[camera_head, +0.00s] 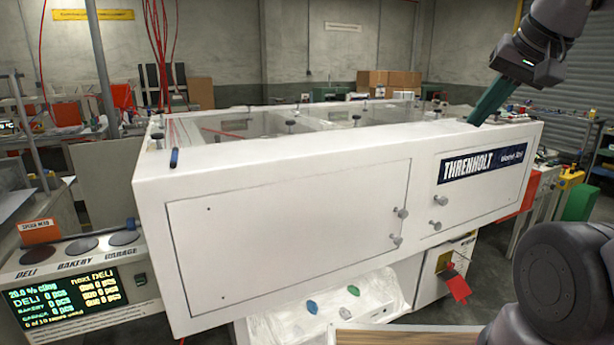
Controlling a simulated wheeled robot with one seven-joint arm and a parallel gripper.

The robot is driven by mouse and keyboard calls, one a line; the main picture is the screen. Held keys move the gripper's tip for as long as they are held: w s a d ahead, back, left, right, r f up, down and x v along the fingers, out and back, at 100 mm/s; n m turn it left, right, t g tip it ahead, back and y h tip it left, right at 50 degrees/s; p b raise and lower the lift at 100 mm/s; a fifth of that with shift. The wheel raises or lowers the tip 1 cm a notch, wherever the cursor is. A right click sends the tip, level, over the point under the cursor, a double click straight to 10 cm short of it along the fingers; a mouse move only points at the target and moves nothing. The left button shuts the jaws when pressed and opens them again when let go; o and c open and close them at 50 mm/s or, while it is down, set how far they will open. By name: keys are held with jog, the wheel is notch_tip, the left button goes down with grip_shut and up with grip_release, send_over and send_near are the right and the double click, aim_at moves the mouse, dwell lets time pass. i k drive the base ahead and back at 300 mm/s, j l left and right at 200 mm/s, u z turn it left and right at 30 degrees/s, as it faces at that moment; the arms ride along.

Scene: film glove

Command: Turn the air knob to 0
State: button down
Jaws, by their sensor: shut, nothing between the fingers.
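Below the white THRENHOLT cabinet (290,235), a white panel (290,325) carries several small coloured knobs. I see a blue knob (312,307), a green knob (353,290) and a pale knob (345,313). Their labels and scales are too small to read, so I cannot tell which is the air knob or its setting. My gripper (479,114) is at the upper right, with teal fingers pointing down and left near the cabinet's top right edge. It is shut and empty, well apart from the knobs. Whether it touches the cabinet is unclear.
The cabinet overhangs the panel from above. Its doors have protruding round grey knobs (403,213). A display console (75,295) with round pads stands at the left. A red tag (457,288) hangs at the right of the panel. A wooden edge (380,335) lies at the bottom.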

aim_at(132, 224)
jog(key=j+u, duration=0.35)
jog(key=j, duration=0.15)
jog(key=j+u, duration=0.35)
jog(key=j, duration=0.15)
jog(key=j+u, duration=0.3)
jog(key=j, duration=0.2)
jog(key=i+j, duration=0.1)
jog(key=j, duration=0.2)
jog(key=i+j, duration=0.15)
jog(key=j, duration=0.2)
jog(key=i+j, duration=0.1)
jog(key=j, duration=0.2)
jog(key=i+j, duration=0.1)
jog(key=j, duration=0.25)
